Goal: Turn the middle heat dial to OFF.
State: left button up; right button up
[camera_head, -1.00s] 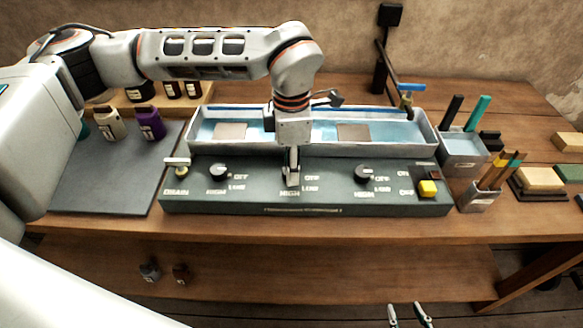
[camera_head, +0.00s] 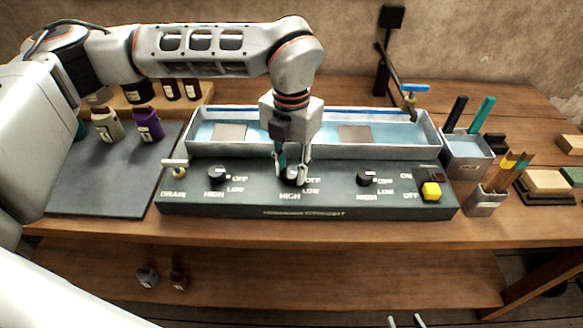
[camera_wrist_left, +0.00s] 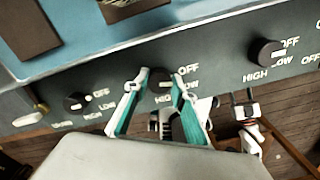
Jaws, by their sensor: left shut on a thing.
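The middle heat dial (camera_wrist_left: 161,78) is a black knob on the dark control panel, with OFF, LOW and HIGH printed beside it. My left gripper (camera_head: 292,180) comes down on it from above. In the left wrist view its teal-lined fingers (camera_wrist_left: 158,92) stand on either side of the knob, shut on it. The fingers mostly hide the dial in the head view, and I cannot tell where its pointer stands. My right gripper (camera_head: 405,321) shows only its tips at the bottom edge of the head view, apart and away from the panel.
The left dial (camera_head: 216,177) and right dial (camera_head: 367,177) flank the middle one. The long water tray (camera_head: 330,151) stands behind. Cups of tools (camera_head: 487,203) stand on the right.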

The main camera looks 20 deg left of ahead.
aim_at(291, 171)
pick_arm(q)
jog(key=shift+n, duration=1.3)
jog(key=shift+w, duration=0.1)
jog(key=o, duration=1.1)
notch_tip(291, 171, up, 12)
jog(key=shift+r, duration=0.1)
